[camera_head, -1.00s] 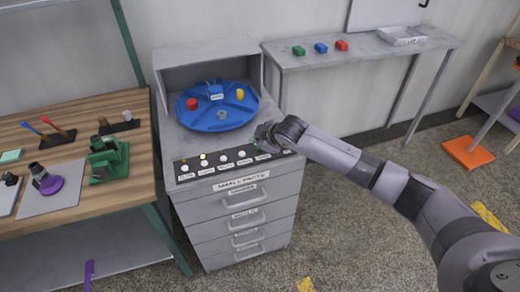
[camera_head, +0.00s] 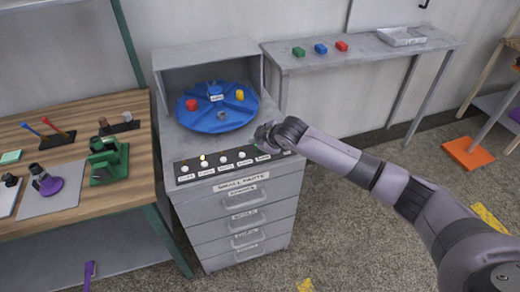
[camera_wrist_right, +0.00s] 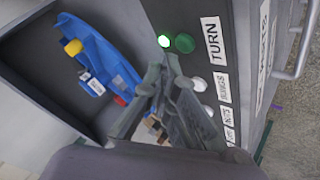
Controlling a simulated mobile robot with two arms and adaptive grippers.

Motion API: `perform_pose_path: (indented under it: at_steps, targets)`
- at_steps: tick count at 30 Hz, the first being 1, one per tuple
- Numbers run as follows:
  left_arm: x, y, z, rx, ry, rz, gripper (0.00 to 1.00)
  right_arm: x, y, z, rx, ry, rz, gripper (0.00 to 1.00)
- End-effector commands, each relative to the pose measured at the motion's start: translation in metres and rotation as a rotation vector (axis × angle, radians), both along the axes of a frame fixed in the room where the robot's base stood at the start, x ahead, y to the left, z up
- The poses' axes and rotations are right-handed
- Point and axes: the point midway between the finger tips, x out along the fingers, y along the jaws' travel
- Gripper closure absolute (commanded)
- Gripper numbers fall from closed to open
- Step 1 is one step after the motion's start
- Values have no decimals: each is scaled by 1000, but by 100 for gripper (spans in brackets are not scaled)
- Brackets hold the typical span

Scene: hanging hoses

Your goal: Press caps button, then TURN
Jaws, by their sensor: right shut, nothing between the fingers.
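The button panel (camera_head: 240,160) runs along the front top edge of a grey cabinet, with several white buttons and small labels. My right gripper (camera_head: 262,140) is shut and empty at the panel's right end. Its fingertips (camera_wrist_right: 165,70) appear close to the green button; I cannot tell if they touch. My left gripper is not in view.
A blue round tray (camera_head: 205,122) with red, blue, yellow and grey parts sits in the cabinet's open top. Drawers (camera_head: 243,218) are below. A wooden bench (camera_head: 75,205) stands left. A grey table (camera_head: 375,55) with coloured blocks stands behind right.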

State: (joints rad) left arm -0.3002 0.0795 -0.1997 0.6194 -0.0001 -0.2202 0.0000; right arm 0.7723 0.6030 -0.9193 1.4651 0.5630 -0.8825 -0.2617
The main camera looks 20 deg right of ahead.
Motion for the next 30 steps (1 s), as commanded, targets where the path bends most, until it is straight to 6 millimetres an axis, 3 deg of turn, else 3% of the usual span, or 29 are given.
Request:
perform_pose_path:
  at_steps: [30]
  targets:
    - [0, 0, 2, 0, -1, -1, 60, 0, 0, -11, 0, 0, 0, 100]
